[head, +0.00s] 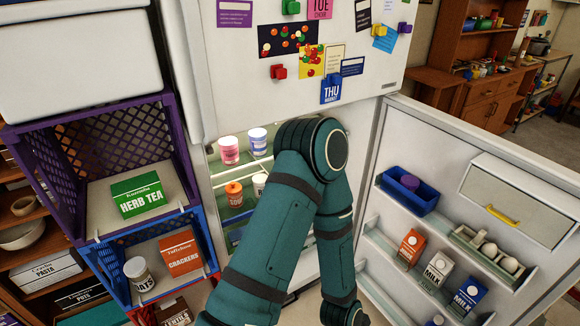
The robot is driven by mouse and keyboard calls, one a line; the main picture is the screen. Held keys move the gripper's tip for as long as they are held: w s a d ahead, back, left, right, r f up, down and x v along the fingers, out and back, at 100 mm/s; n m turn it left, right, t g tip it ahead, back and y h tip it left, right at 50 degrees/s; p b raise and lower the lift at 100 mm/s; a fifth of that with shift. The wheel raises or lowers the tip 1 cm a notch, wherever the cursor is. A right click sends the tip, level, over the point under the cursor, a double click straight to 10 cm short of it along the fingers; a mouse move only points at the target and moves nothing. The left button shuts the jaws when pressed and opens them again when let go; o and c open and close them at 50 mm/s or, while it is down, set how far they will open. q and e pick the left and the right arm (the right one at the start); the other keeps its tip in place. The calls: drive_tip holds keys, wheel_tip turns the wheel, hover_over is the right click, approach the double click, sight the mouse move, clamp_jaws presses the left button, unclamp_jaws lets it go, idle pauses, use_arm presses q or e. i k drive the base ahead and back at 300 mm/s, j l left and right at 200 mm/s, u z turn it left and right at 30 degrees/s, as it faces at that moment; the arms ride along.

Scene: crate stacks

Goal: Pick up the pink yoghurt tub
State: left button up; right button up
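The pink yoghurt tub (229,150) stands upright on the upper shelf inside the open fridge, at the left of the opening. It has a pale lid and nothing covers its front. A white and blue tub (257,141) stands just to its right. One of my green arms rises from the bottom edge, bends in front of the fridge opening and runs down out of the picture. It hides the right part of the shelves. Neither of my grippers shows in the head view.
An orange tub (234,194) and a white tub (260,184) stand on the shelf below. The open fridge door (420,125) spreads to the right, with cartons and eggs in its racks. Purple (45,170) and blue (110,262) crates are stacked close at left.

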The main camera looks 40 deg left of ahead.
sight(227, 145)
drive_tip(key=u, duration=1.9)
